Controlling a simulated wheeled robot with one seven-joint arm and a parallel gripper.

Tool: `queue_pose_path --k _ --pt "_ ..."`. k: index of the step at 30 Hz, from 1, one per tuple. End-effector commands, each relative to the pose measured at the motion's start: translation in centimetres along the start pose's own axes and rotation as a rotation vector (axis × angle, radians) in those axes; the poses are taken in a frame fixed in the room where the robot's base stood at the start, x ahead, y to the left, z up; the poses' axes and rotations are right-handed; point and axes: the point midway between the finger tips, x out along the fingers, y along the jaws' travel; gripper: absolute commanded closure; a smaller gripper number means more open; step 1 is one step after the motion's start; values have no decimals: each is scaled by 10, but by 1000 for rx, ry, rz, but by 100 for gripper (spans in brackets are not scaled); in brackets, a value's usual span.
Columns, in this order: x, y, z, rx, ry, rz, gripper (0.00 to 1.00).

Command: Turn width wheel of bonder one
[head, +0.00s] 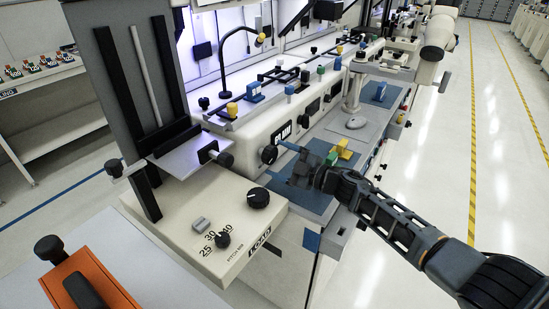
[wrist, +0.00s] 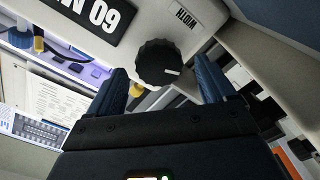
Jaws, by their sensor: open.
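The width wheel (wrist: 160,62) is a black ribbed knob with a white pointer mark, beside a "WIDTH" label, in the wrist view. In the head view it is the black knob (head: 268,154) on the pale front of the bonder (head: 256,132). My gripper (wrist: 160,68) is open, with one blue finger to each side of the wheel in the picture. In the head view my gripper (head: 281,162) is just right of the wheel. I cannot tell whether the fingers touch it or how far they reach along it.
A black number plate (wrist: 88,20) is beside the wheel. The load unit (head: 205,215) with black knobs stands at front left, near an orange block (head: 90,282). The aisle floor (head: 497,170) is clear.

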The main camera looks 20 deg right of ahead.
Motion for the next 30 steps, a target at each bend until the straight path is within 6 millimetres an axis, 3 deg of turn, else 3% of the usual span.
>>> queue_pose_path --k 6,12,24,30 --pt "-29 1 1 0 -2 2 16" --pt "-45 0 1 1 -1 0 16" --pt "-50 -1 0 1 0 -1 16" --pt "-49 -1 -1 2 1 1 31"
